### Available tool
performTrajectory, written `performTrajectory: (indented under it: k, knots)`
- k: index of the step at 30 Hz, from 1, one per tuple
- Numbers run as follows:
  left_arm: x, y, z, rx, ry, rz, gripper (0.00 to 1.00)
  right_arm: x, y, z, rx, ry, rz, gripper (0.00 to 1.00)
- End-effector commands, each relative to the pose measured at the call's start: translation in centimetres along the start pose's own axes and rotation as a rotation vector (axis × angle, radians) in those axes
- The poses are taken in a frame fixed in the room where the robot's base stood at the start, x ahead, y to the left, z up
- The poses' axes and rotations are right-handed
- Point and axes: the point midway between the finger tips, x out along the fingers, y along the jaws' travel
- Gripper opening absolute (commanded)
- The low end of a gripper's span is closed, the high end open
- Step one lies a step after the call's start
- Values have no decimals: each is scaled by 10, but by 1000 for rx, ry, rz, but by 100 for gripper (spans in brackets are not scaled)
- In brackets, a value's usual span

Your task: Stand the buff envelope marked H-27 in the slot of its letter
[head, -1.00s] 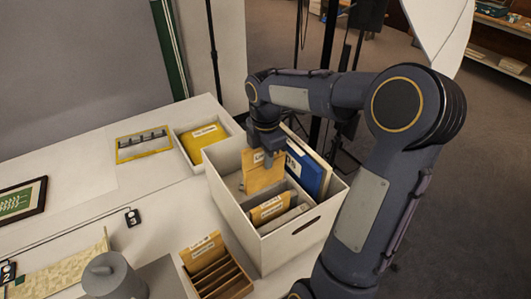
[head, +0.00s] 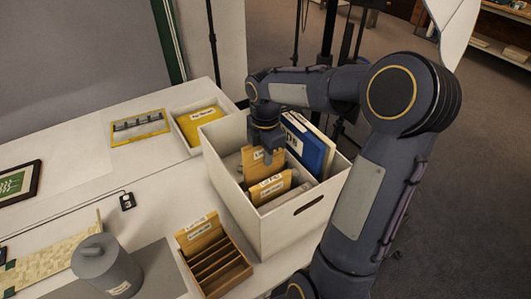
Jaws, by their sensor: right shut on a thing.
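My right gripper (head: 268,154) points down into a white archival box (head: 239,195) and is shut on a buff envelope (head: 249,160). The envelope stands roughly upright inside the box, its top edge at the fingers. Its marking is too small and covered to read. In front of it, more buff envelopes (head: 271,188) with white labels stand in a nearer compartment. Whether the held envelope touches the box floor is hidden. A small wooden rack (head: 226,277) with several slots stands outside the box, with labelled buff cards at its back. My left gripper is not in view.
Blue and pale folders (head: 309,150) stand at the box's right side. A white tray (head: 181,135) with a yellow folder lies behind left. A grey lidded canister (head: 108,268) stands front left, near a black tag (head: 127,201). The table's middle left is mostly clear.

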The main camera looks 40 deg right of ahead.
Motion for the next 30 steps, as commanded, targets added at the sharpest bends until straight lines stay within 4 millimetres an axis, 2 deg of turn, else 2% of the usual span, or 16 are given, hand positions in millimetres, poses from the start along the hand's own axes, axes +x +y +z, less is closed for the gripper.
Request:
performTrajectory:
  k: [11,12,17,26,30]
  knots:
    - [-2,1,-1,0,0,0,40,0,0,0,0,0,-1,0]
    - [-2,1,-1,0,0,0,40,0,0,0,0,0,0,19]
    - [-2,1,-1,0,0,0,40,0,0,0,0,0,0,40]
    - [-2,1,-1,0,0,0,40,-2,0,0,0,0,1,40]
    - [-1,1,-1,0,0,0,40,-18,1,0,2,-1,5,40]
